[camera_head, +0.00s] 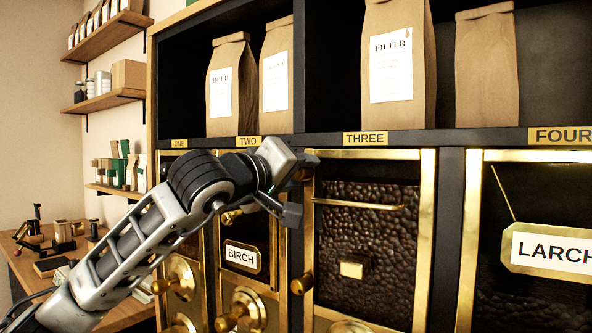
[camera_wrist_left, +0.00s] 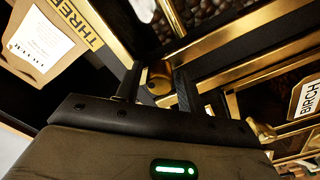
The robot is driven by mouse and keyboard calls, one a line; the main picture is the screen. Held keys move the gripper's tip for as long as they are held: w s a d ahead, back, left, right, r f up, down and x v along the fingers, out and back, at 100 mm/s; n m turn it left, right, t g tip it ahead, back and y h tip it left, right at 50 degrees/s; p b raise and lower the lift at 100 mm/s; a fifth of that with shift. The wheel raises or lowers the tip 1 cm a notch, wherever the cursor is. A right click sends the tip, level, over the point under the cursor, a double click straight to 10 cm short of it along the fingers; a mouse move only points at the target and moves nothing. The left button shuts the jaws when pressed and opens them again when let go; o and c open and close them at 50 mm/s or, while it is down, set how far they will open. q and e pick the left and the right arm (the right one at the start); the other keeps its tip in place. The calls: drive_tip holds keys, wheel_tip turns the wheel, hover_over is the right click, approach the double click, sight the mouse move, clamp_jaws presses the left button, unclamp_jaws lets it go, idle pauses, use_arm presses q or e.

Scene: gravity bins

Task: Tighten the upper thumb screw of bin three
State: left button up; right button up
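Bin three (camera_head: 368,240) is a gold-framed window full of dark beans under the THREE label (camera_head: 366,138). Its upper thumb screw (camera_head: 305,173) is a brass knob at the frame's left edge, partly hidden by my left gripper (camera_head: 303,163). In the left wrist view the brass knob (camera_wrist_left: 159,76) shows between the two dark fingers of my left gripper (camera_wrist_left: 157,86). The fingers stand apart on either side of it, with a narrow gap visible on the left side. The lower thumb screw (camera_head: 302,284) is in plain view. My right gripper is not in view.
Bin two, with a BIRCH plate (camera_head: 241,257) and its own brass knob (camera_head: 230,217), is close on the left. The LARCH plate (camera_head: 552,250) hangs on bin four. Paper bags (camera_head: 398,65) stand on the shelf above. A wooden bench (camera_head: 30,262) is at far left.

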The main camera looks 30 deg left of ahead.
use_arm(q)
drive_tip(key=shift+c, duration=0.3)
clamp_jaws()
drive_tip(key=shift+r+m+p, duration=0.15)
drive_tip(key=shift+m+p, duration=0.2)
drive_tip(key=shift+m, duration=0.25)
drive_tip(key=m+p, duration=0.1)
drive_tip(key=m, duration=0.3)
drive_tip(key=shift+r+p, duration=0.1)
drive_tip(key=shift+p, duration=0.25)
drive_tip(key=shift+m, duration=0.8)
drive_tip(key=shift+f+m, duration=0.25)
drive_tip(key=shift+m, duration=0.25)
